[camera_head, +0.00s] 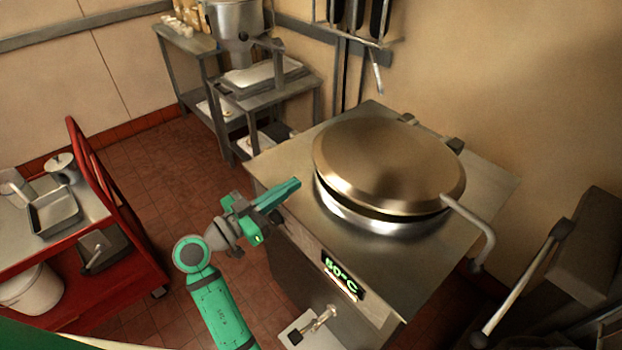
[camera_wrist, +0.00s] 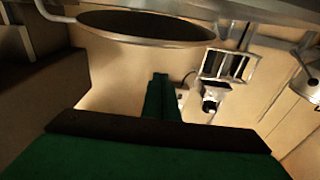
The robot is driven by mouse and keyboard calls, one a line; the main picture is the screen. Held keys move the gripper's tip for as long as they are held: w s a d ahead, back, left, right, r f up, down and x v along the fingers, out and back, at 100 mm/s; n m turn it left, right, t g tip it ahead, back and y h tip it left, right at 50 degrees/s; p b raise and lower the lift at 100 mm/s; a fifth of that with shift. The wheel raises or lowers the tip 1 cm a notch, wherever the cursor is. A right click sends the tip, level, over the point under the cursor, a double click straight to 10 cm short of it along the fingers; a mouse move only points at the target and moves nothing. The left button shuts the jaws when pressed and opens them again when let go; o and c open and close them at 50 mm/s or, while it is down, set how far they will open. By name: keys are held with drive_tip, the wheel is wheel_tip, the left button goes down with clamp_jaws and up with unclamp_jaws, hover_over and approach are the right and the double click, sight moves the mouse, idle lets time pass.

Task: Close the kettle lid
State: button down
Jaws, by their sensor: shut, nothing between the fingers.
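The round, domed metal lid (camera_head: 385,160) covers the kettle (camera_head: 360,215), which is set in a steel cabinet top. A dark gap shows between the lid's front edge and the kettle's rim, so the lid sits slightly raised there. A bent bar handle (camera_head: 478,222) sticks out from the lid's right side. My green gripper (camera_head: 294,187) is left of the kettle, apart from the lid, with its fingers together and empty. In the wrist view, the fingers (camera_wrist: 160,90) point up the picture, below a large dark disc with a pale rim, likely the lid (camera_wrist: 150,26).
A temperature display (camera_head: 342,275) and a tap (camera_head: 320,320) are on the cabinet front. A red cart (camera_head: 110,195) with pans stands at left. A steel stand (camera_head: 265,95) with a mixer is behind. Tiled floor between cart and cabinet is open. The wall closes the right.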

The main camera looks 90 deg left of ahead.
drive_tip(key=shift+n+g+h, duration=0.3)
drive_tip(key=shift+g+h, duration=0.1)
drive_tip(key=shift+h, duration=0.3)
drive_tip(key=w+r, duration=0.1)
drive_tip(key=w+d+r, duration=0.1)
drive_tip(key=r, duration=0.1)
drive_tip(key=shift+w+d, duration=0.1)
drive_tip(key=shift+w, duration=0.2)
hover_over(332, 181)
wheel_tip(332, 181, down, 3)
drive_tip(key=shift+s+d+f, duration=0.1)
drive_tip(key=shift+d, duration=0.05)
drive_tip(key=shift+f, duration=0.65)
